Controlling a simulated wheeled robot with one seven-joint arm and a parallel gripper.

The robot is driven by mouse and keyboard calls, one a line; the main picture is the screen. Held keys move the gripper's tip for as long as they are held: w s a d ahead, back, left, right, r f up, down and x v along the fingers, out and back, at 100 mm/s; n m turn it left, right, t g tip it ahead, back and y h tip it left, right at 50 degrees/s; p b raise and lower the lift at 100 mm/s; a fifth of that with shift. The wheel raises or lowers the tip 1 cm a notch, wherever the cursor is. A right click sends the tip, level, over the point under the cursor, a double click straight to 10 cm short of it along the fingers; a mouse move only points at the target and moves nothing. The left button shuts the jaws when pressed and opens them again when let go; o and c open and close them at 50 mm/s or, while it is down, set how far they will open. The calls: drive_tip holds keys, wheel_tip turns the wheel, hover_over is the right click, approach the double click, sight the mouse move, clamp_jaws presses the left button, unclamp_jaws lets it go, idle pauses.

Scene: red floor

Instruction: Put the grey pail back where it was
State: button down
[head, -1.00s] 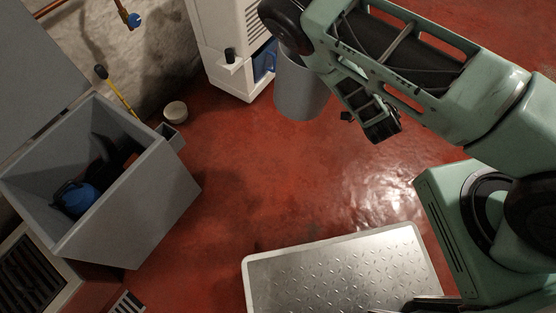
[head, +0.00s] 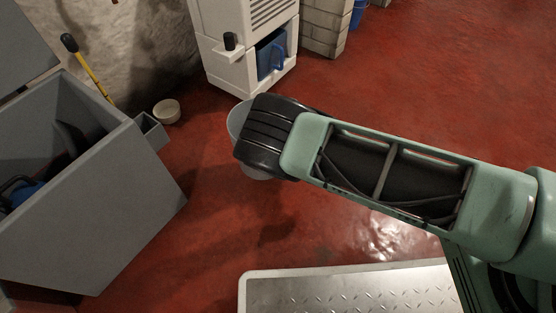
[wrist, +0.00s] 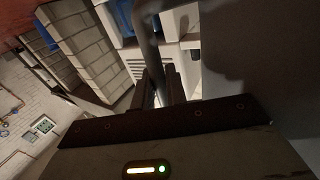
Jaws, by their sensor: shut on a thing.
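The grey pail (head: 236,120) shows in the head view only as a left edge and a bit of its bottom. My black wrist and green forearm cover the rest. The wrist view shows my gripper (wrist: 157,92), its two dark fingers close together on a grey strip that looks like part of the pail. A broad dark grey surface fills the right of that view; I cannot tell for certain that it is the pail's wall. The pail is over the red floor, and whether its bottom touches the floor is unclear.
A grey open bin (head: 95,215) stands at the left. A small white bowl (head: 166,111) lies near the wall. A white cabinet (head: 240,60) holding a blue jug (head: 270,57) stands behind. A metal-topped platform (head: 340,292) is in front. Red floor between is clear.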

wheel_tip(320, 180, down, 9)
drive_tip(key=b, duration=0.5)
drive_tip(key=shift+b, duration=0.3)
drive_tip(key=c, duration=1.4)
unclamp_jaws()
drive_tip(key=p+v, duration=0.6)
drive_tip(key=v, duration=0.6)
